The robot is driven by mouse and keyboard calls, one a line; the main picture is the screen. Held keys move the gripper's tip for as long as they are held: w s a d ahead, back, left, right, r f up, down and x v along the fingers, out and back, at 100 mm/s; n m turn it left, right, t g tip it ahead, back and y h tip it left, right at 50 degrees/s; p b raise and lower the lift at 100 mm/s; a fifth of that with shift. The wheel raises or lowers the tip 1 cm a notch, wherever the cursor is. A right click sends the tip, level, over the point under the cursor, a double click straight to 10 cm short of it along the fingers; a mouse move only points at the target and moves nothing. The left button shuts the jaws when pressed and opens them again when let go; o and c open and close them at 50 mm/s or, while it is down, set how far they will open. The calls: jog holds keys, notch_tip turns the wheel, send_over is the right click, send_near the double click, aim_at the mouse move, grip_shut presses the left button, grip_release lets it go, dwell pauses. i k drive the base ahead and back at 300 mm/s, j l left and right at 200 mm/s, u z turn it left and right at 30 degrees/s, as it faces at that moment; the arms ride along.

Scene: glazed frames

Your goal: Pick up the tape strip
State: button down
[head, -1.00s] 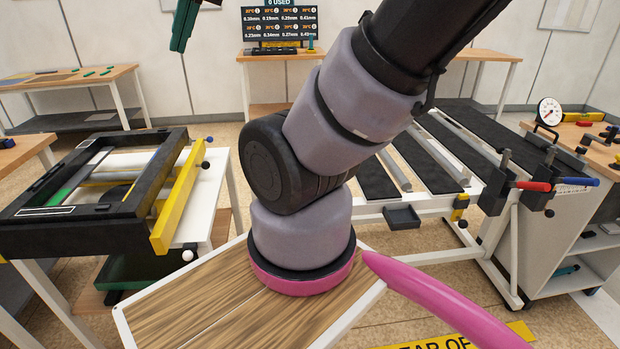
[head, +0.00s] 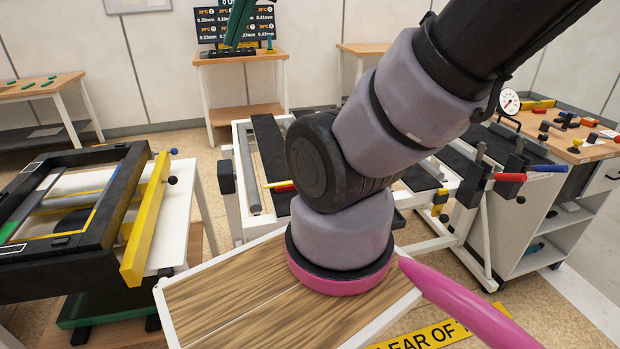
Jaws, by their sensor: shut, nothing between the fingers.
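I cannot make out a tape strip for sure. Several small green strips lie on the wooden table (head: 20,90) at the far left; they are too small to identify. A thin yellow piece with a red end (head: 283,186) shows just left of my arm's dark joint, partly hidden by it.
A black frame with a yellow bar (head: 147,220) stands at left on a white table. A white-framed rack with dark slats (head: 270,140) stands behind my arm. Red and blue-handled clamps (head: 510,177) and a dial gauge (head: 508,101) are at right. Floor shows between the benches.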

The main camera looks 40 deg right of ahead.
aim_at(288, 182)
jog(key=z, duration=0.2)
jog(key=j+z, duration=0.25)
jog(key=j, duration=0.45)
jog(key=j+z, duration=0.3)
jog(key=j, duration=0.35)
